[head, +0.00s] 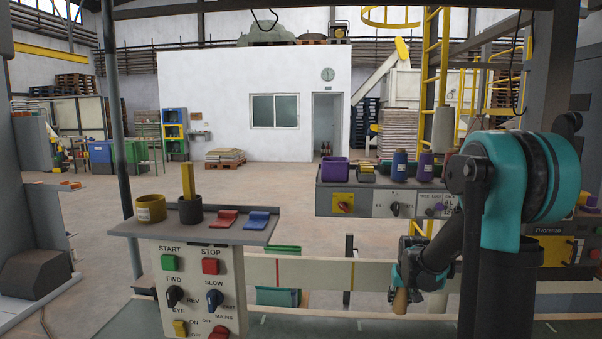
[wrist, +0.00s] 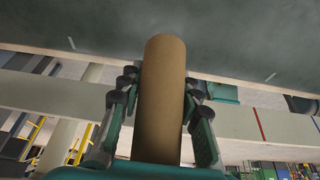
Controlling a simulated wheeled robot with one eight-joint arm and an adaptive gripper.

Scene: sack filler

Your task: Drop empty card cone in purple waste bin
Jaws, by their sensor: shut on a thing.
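My gripper (head: 403,288) is shut on a brown card cone (head: 400,302), low over the belt at the right of the head view. In the wrist view the cone (wrist: 162,95) stands between the fingers of my gripper (wrist: 164,82), its narrower end pointing away from me. The cone looks bare, with no thread on it. A purple open-topped bin (head: 335,169) stands on the left end of the grey shelf over the rear control panel. My gripper is apart from it, below and to its right.
The shelf also bears a stack of yellow and dark pieces (head: 364,172) and thread cones (head: 399,165), right of the bin. A control box (head: 200,285) with a yellow cup (head: 150,208) and a dark cup (head: 190,210) stands front left. A pale rail (head: 310,272) crosses behind my gripper.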

